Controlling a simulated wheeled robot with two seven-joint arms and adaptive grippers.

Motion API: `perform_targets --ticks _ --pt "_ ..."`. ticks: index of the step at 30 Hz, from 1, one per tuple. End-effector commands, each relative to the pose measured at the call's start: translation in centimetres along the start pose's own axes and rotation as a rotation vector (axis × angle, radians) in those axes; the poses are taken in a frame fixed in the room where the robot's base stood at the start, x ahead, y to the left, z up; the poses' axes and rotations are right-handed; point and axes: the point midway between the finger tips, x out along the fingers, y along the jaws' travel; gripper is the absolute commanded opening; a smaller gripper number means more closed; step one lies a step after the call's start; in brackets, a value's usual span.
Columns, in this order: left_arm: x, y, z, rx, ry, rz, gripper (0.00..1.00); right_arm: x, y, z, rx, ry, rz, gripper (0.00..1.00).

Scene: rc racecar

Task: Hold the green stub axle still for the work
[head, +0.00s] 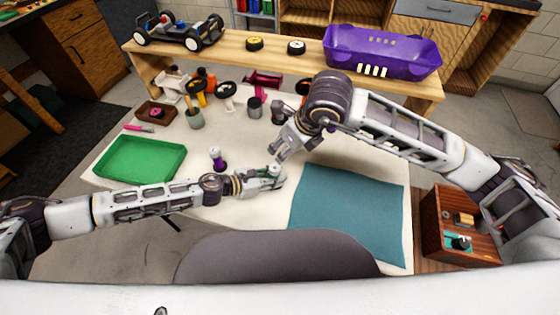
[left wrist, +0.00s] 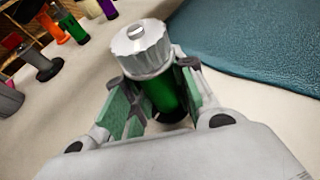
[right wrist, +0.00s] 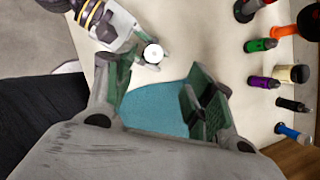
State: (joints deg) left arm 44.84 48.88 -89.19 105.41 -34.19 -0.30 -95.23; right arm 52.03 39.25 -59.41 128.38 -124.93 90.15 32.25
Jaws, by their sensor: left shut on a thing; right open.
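The green stub axle (left wrist: 168,98) stands upright in the left wrist view, with a pale ridged cap (left wrist: 140,48) with a slotted centre on its top. My left gripper (head: 274,176) is shut on the green body below the cap, just left of the teal mat. The cap also shows from above in the right wrist view (right wrist: 153,53), beside my left gripper's fingers. My right gripper (head: 281,152) is open and empty, just behind the left one in the head view. In the right wrist view the cap lies beyond and between its fingers (right wrist: 160,92).
The teal mat (head: 350,210) lies bare to the right. A green tray (head: 140,158) and a purple part (head: 218,160) are on the left. Several small parts crowd the back. A wooden shelf behind holds a car chassis (head: 180,32), wheels and a purple body shell (head: 382,50).

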Motion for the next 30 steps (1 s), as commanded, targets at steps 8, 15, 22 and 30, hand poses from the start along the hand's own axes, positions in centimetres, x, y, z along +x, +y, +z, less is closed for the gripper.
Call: perform_targets --ticks 8,15,22,30 --pt "0.0 0.0 0.0 0.000 0.000 0.000 0.01 0.9 -2.9 1.9 0.090 0.057 0.050 0.54" --pt "0.0 0.0 0.0 0.000 0.000 0.000 0.01 1.8 -4.2 2.0 -0.017 0.116 0.145 0.54" --pt "0.0 0.0 0.0 0.000 0.000 0.000 0.01 2.3 -4.7 1.8 -0.153 0.137 0.221 0.54" --pt "0.0 0.0 0.0 0.000 0.000 0.000 0.01 2.6 -4.9 1.4 -0.331 0.136 0.301 0.54"
